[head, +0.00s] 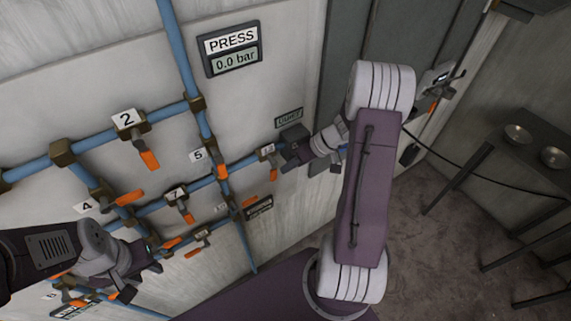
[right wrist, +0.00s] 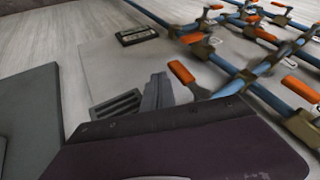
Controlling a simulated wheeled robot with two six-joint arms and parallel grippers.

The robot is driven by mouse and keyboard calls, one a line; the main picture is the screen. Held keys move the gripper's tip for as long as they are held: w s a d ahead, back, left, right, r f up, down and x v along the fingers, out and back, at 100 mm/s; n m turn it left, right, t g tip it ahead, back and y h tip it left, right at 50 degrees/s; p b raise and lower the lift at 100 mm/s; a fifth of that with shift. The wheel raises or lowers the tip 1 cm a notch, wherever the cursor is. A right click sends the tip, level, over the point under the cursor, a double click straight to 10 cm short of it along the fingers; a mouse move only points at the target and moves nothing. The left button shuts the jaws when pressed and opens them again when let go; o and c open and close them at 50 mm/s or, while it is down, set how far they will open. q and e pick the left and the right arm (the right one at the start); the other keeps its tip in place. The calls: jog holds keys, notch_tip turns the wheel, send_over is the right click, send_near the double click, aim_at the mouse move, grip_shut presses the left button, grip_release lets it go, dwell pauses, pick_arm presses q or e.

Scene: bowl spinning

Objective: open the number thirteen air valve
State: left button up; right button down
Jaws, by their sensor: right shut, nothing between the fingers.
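A valve (head: 272,162) with an orange handle sits at the right end of a blue pipe, under a small white label (head: 267,149). The label is too small to read with certainty. My right gripper (head: 288,160) is shut and empty beside this valve. In the right wrist view, the shut fingers (right wrist: 157,92) are close to an orange handle (right wrist: 182,72); I cannot tell whether they touch it. My left gripper (head: 138,282) is at the lower left, in front of the lower pipes; its jaw opening is unclear and it hides part of the valves there.
Other orange-handled valves, such as number 2 (head: 148,158), number 5 (head: 221,170) and number 7 (head: 187,217), crowd the pipes. A pressure display (head: 234,58) reads 0.0 bar. A dark table (head: 505,135) with two metal bowls stands at right.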

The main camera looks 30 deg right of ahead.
jog(key=shift+s+a, duration=0.1)
jog(key=shift+a, duration=0.55)
